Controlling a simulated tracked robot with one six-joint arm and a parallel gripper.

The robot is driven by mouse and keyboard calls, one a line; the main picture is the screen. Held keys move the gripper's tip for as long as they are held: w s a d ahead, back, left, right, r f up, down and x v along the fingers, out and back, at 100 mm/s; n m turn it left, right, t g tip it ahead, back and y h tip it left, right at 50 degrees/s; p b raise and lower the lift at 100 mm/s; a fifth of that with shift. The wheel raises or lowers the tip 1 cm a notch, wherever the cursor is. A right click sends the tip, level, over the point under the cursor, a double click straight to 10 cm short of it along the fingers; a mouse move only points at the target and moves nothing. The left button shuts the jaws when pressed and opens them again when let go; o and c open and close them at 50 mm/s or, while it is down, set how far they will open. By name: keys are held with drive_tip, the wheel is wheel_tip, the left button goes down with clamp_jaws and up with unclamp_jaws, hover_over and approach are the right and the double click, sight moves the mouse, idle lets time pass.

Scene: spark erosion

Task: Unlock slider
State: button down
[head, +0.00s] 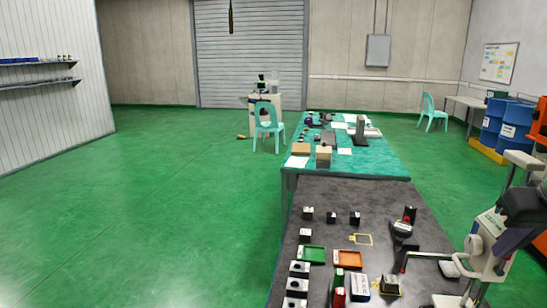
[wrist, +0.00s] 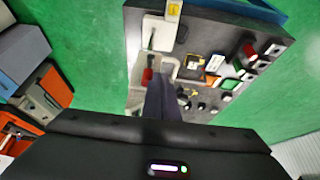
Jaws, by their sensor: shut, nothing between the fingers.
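A white bench device (head: 488,243), possibly the one with the slider, stands at the right edge of the dark bench. It has a curved white bracket and a thin arm reaching left with a red part near its end. My dark gripper (head: 500,248) is beside the device, partly in front of it. In the wrist view my gripper (wrist: 159,78) is shut and empty, over the pale device (wrist: 143,68), near a red part. I cannot tell whether it touches the device. No slider or lock can be clearly made out; my gripper hides part of the device.
The dark bench (head: 340,195) holds several small blocks, a green tray (head: 312,254), an orange tray (head: 347,258) and a dark stand (head: 402,228). A teal-topped table (head: 375,158) adjoins behind. Blue drums (head: 512,132) stand at right. The green floor at left is clear.

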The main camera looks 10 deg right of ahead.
drive_tip(key=shift+w+a+r, duration=0.15)
drive_tip(key=shift+a+r, duration=0.3)
drive_tip(key=shift+r, duration=0.3)
drive_tip(key=w+a+f+n, duration=0.1)
drive_tip(key=w+a+f, duration=0.15)
drive_tip(key=a, duration=0.55)
drive_tip(key=w+a+f, duration=0.1)
drive_tip(key=a+f, duration=0.2)
drive_tip(key=a, duration=0.6)
drive_tip(key=s+a+f+n, duration=0.1)
drive_tip(key=s+a+f, duration=0.3)
drive_tip(key=a, duration=0.3)
drive_tip(key=s+a+f+n+y, duration=0.1)
drive_tip(key=s+a+f, duration=0.2)
drive_tip(key=a+f, duration=0.4)
drive_tip(key=shift+s+a+f+n+t+y, duration=0.15)
drive_tip(key=shift+s+a+n+t+y, duration=0.1)
drive_tip(key=shift+s+n+t+y, duration=0.1)
